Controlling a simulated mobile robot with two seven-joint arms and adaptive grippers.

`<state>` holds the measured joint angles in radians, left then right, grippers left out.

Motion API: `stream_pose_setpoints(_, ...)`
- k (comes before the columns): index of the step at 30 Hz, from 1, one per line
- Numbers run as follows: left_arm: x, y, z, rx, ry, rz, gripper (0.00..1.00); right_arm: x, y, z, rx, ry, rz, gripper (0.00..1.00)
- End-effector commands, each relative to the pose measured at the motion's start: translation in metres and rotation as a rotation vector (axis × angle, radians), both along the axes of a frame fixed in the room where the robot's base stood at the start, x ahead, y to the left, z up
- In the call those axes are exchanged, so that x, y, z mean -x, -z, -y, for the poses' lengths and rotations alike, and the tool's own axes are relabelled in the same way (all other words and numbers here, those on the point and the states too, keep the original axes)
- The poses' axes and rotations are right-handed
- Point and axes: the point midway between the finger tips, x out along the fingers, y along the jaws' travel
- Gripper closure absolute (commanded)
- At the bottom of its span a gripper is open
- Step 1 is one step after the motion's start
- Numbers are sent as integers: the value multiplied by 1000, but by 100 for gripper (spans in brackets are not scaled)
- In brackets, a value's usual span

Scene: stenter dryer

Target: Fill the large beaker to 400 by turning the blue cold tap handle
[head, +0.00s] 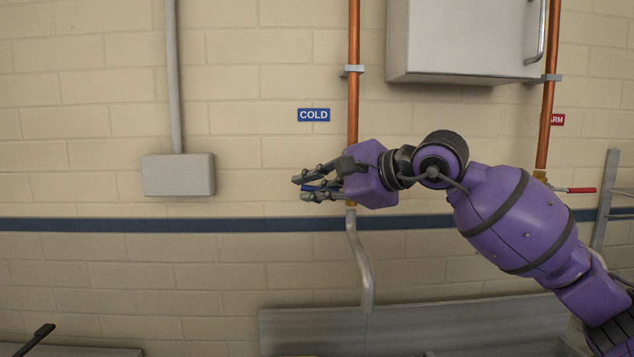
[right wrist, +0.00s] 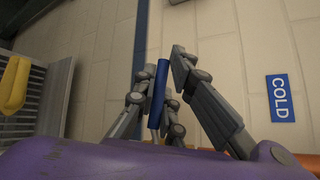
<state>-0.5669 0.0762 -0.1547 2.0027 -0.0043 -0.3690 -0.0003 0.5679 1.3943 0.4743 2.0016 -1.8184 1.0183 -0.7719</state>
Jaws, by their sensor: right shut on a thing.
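The blue cold tap handle (head: 318,187) is on the left copper pipe, below the blue COLD sign (head: 314,115). My right gripper (head: 308,187) is shut on the handle, with fingers on both sides of it. In the right wrist view the blue handle (right wrist: 158,92) stands between the fingers (right wrist: 158,75). The tap body is hidden behind my purple hand. A grey spout (head: 362,265) bends down below the tap. No water is visible at its lower end. The large beaker does not show in either view. My left gripper is not in view.
A red-handled tap (head: 580,190) is on the right copper pipe (head: 546,120). A pale wall cabinet (head: 465,40) hangs above. A grey metal panel (head: 410,325) stands below the spout. A yellow object (right wrist: 14,85) shows in the right wrist view.

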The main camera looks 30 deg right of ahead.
Motion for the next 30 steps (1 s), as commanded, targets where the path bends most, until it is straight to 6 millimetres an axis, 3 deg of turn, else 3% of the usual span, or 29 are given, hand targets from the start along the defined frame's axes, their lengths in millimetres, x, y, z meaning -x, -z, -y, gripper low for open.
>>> stream_pose_setpoints(9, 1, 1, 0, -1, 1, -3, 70, -1, 11, 0, 120, 1, -74, 100)
stream_pose_setpoints(25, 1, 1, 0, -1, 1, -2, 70, 0, 15, 0, 146, 0, -92, 100)
stream_pose_setpoints(26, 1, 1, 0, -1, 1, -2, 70, 0, 15, 0, 146, 0, -92, 89)
stream_pose_setpoints(30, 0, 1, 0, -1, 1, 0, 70, 0, 15, -1, 145, 0, -91, 71)
